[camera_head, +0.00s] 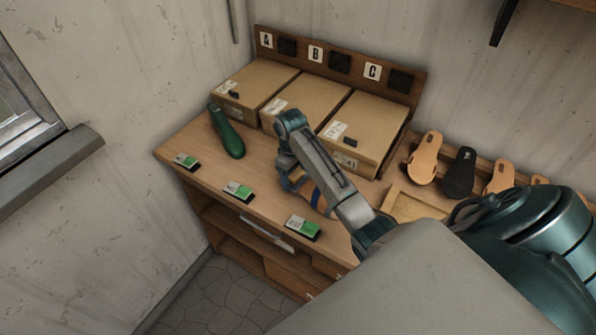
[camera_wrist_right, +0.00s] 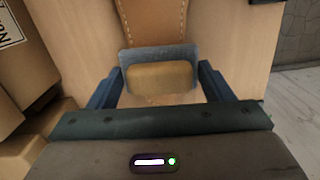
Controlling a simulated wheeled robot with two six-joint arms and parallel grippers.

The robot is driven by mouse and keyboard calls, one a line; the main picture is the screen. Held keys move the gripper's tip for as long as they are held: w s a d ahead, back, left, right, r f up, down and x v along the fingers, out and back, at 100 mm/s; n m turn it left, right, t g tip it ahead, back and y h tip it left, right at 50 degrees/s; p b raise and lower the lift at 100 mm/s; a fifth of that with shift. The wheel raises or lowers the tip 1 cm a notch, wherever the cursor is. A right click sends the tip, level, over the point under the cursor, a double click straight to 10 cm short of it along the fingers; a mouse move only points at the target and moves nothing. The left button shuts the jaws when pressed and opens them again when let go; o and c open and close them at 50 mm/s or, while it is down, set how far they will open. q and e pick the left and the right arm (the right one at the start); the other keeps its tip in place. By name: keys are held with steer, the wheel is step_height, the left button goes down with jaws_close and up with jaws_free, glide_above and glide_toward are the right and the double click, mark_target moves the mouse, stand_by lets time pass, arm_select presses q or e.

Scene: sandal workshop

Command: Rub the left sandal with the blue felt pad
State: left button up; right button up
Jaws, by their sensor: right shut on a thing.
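The blue felt pad (camera_wrist_right: 133,58) has a tan block on its back and sits between the two fingers of my right gripper (camera_wrist_right: 159,88) in the right wrist view. The gripper is shut on it. A tan sandal (camera_wrist_right: 152,22) with stitched edges lies just beyond the pad; part of it is hidden behind the pad, and I cannot tell whether they touch. In the head view my right gripper (camera_head: 300,191) is low over the workbench (camera_head: 268,207), in front of the boxes, and its wrist hides most of the pad and sandal. My left gripper is not in view.
Cardboard boxes (camera_head: 365,124) stand at the back under the lettered board (camera_head: 341,63). A green shoe-shaped object (camera_head: 228,135) lies left. Green-and-white cards (camera_head: 303,228) line the front edge. Several sandals (camera_head: 459,172) stand at the right behind a shallow wooden tray (camera_head: 418,203).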

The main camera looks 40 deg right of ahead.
steer(key=shift+w+a, duration=0.25)
steer(key=shift+w, duration=0.55)
steer(key=shift+s+d, duration=0.2)
steer(key=shift+s, duration=0.35)
steer(key=shift+s+d, duration=0.2)
steer(key=shift+s, duration=0.3)
steer(key=shift+s+d+f, duration=0.1)
steer(key=shift+s+d, duration=0.25)
steer(key=shift+s, duration=0.7)
steer(key=shift+s+d, duration=0.35)
steer(key=shift+s, duration=0.65)
steer(key=shift+s+d+f, duration=0.1)
steer(key=shift+s+d, duration=0.25)
steer(key=shift+s, duration=0.7)
steer(key=shift+r, duration=0.1)
